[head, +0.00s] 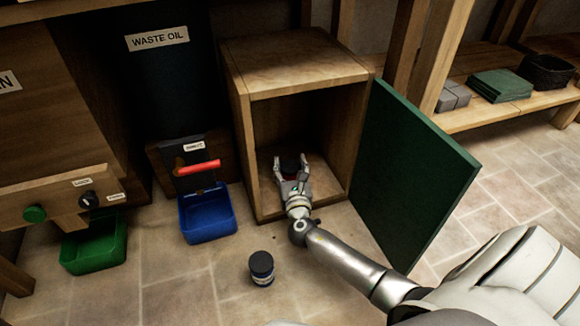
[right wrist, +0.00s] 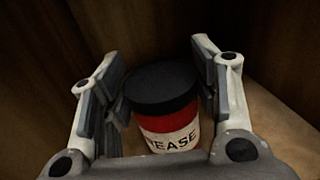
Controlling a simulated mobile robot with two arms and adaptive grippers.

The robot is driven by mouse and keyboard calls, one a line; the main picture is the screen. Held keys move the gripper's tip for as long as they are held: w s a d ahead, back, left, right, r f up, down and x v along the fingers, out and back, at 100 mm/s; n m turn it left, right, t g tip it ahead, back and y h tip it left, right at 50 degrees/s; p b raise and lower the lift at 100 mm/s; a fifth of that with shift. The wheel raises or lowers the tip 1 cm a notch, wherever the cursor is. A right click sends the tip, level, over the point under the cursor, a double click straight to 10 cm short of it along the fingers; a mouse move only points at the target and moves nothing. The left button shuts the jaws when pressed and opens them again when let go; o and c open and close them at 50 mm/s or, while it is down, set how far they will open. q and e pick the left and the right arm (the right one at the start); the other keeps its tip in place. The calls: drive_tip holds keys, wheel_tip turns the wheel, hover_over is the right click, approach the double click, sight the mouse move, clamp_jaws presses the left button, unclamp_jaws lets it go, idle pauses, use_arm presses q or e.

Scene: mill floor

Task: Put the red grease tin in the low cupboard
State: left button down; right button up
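The red grease tin (right wrist: 168,122) has a black lid and a white label band reading "EASE" in the right wrist view. In the head view it shows as a dark lid with a little red (head: 290,165) inside the low cupboard (head: 301,82), near the floor. My right gripper (head: 291,168) reaches into the cupboard with its fingers on both sides of the tin. In the right wrist view my right gripper (right wrist: 161,85) looks open, with a narrow gap at the tin's left side. The tin looks upright. My left gripper is not in view.
The cupboard's green door (head: 412,175) stands open to the right. A dark blue tin with a black lid (head: 262,268) stands on the floor in front. A blue bin (head: 207,214) and a green bin (head: 94,246) are at the left. A shelf (head: 480,115) is at the right.

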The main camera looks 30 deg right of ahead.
drive_tip(key=shift+o, duration=1.2)
drive_tip(key=shift+s+r, duration=0.15)
drive_tip(key=shift+s, duration=0.05)
drive_tip(key=p+v, duration=0.5)
drive_tip(key=v, duration=0.6)
drive_tip(key=shift+s+a+p, duration=0.2)
drive_tip(key=shift+s+p, duration=0.1)
drive_tip(key=shift+r, duration=0.1)
